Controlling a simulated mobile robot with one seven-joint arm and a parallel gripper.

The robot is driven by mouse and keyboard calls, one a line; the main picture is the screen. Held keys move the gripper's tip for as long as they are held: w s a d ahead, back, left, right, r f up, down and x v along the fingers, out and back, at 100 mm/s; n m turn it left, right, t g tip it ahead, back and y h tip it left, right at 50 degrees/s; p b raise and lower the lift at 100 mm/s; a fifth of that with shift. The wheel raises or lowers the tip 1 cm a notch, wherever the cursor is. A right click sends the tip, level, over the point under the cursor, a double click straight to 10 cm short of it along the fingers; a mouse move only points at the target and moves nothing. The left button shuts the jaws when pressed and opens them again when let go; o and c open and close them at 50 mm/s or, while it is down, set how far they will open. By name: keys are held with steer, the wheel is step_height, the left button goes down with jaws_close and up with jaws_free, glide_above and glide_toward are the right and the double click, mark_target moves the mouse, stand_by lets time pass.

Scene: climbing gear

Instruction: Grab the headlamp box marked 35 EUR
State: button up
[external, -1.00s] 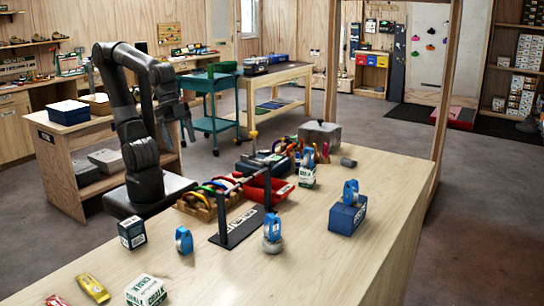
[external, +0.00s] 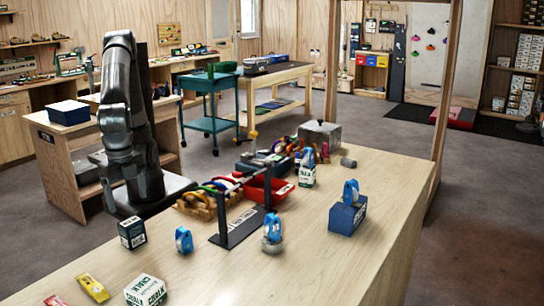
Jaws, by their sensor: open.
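No 35 EUR marking is legible, so I cannot tell which item is the headlamp box. A blue box (external: 345,219) stands on the right of the wooden table (external: 330,265), with a blue looped item (external: 351,192) on top. Similar blue looped items stand at the table's middle (external: 272,228) and left (external: 184,240). A dark box with a white label (external: 132,232) sits near the left edge. A white and green box marked chalk (external: 146,291) is at the front, and another such box (external: 307,174) is farther back. My arm is folded upright behind the table; its gripper is hidden.
A dark stand with an upright bar (external: 234,229), a red bin (external: 266,188) and a wooden crate of colourful gear (external: 195,206) crowd the table's left middle. A grey case (external: 320,135) is at the back. The table's front right is clear.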

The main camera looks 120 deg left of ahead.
mark_target(131, 219)
step_height(131, 219, down, 5)
steer(key=shift+d+f, duration=0.15)
steer(key=shift+f, duration=0.05)
steer(key=shift+w+d+f, duration=0.15)
steer(key=shift+f, duration=0.75)
steer(key=shift+w+d+f, duration=0.1)
steer(key=shift+w+f, duration=0.1)
steer(key=shift+f, duration=0.7)
steer(key=shift+w+d+f, duration=0.15)
steer(key=shift+f, duration=0.75)
steer(key=shift+c, duration=0.6)
steer(key=c, duration=1)
